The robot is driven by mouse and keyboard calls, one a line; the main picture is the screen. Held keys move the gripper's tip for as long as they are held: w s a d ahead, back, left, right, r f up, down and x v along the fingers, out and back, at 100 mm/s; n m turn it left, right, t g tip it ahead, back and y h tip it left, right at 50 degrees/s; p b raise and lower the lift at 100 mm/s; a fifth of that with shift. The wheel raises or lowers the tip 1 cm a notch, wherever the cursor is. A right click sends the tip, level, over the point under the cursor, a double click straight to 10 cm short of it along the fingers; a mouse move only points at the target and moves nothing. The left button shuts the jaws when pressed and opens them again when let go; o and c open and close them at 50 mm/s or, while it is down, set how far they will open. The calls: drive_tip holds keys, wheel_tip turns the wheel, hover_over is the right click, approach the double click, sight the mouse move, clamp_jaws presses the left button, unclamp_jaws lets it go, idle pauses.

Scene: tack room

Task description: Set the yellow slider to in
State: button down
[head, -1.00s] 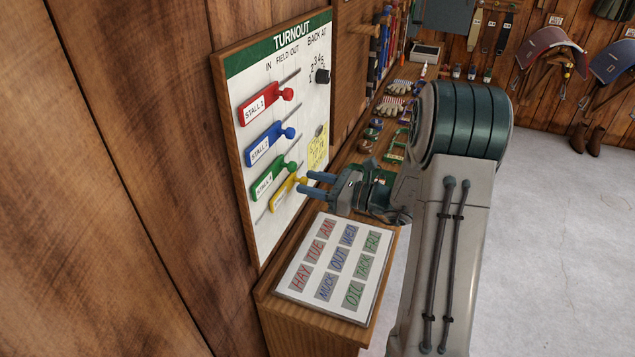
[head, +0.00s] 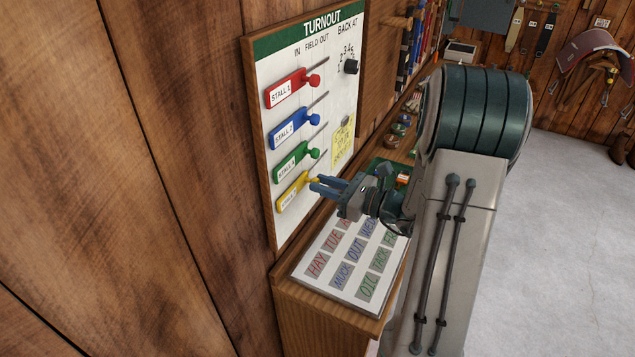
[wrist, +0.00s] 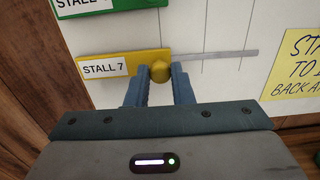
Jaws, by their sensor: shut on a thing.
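The yellow slider (head: 293,195), labelled STALL 7, is the lowest of the sliders on the TURNOUT board (head: 335,90). In the wrist view its yellow plate (wrist: 105,66) lies to the left of its round knob (wrist: 160,71), with bare track (wrist: 220,55) to the right. Its plate lines up with the other sliders' plates at the left, IN end of the board. My gripper (wrist: 160,78) is shut on the yellow knob, one finger on each side; it also shows in the head view (head: 318,184).
The green slider (head: 292,165), blue slider (head: 290,130) and red slider (head: 287,92) sit above. A yellow note (head: 343,145) and a black dial (head: 351,67) are to the right. A word-card panel (head: 350,262) lies on the ledge below my gripper.

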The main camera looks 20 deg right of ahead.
drive_tip(key=shift+s+a, duration=0.1)
drive_tip(key=c, duration=1.3)
unclamp_jaws()
drive_tip(key=shift+s+a, duration=0.1)
drive_tip(key=b+v, duration=0.1)
drive_tip(key=v, duration=1.2)
drive_tip(key=shift+s+d+b, duration=0.2)
drive_tip(key=shift+d+b, duration=0.1)
drive_tip(key=shift+d, duration=0.05)
